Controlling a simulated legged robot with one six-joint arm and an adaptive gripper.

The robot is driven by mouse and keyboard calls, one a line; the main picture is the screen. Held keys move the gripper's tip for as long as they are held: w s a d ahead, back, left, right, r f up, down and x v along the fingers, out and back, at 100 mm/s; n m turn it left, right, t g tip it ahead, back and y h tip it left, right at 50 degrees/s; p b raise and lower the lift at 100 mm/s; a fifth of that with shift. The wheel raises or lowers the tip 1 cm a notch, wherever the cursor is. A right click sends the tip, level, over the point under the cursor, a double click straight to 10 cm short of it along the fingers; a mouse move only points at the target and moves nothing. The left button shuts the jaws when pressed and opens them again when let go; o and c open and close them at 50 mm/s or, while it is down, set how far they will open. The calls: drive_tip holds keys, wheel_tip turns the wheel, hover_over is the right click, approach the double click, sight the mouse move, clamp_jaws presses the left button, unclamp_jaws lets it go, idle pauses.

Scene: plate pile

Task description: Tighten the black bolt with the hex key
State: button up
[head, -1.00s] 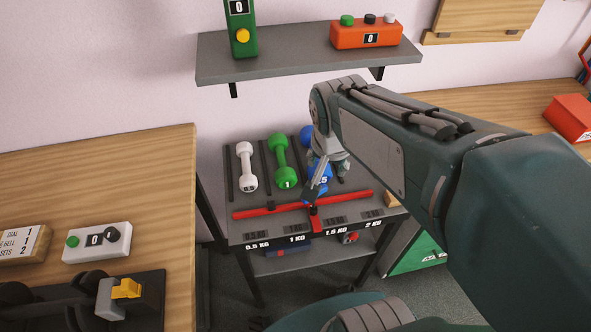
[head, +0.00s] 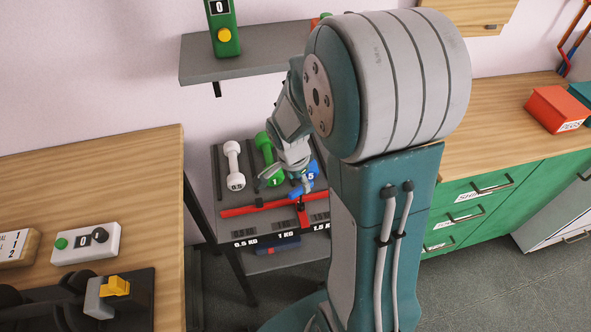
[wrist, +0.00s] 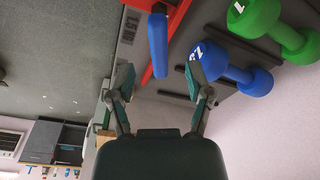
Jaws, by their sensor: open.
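My gripper (head: 284,180) is over the front of the dumbbell rack, near the red bar (head: 245,210). In the wrist view my gripper (wrist: 160,72) is open, with a blue elongated handle (wrist: 158,46) reaching down between its spread fingers. The fingers stand apart from the handle on both sides. The handle's upper end meets a dark part at the red bar (wrist: 140,4); whether it is the hex key I cannot tell. The black bolt cannot be made out in either view.
A blue dumbbell (wrist: 230,69) lies close behind the right finger, with a green dumbbell (wrist: 272,30) beyond. A white dumbbell (head: 233,165) is left on the rack. A wooden bench (head: 95,190) stands left, and a grey shelf (head: 240,55) hangs above.

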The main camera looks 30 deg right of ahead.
sight(300, 188)
drive_tip(key=f, duration=0.5)
drive_tip(key=shift+w+d, duration=0.1)
drive_tip(key=shift+d, duration=0.3)
clamp_jaws()
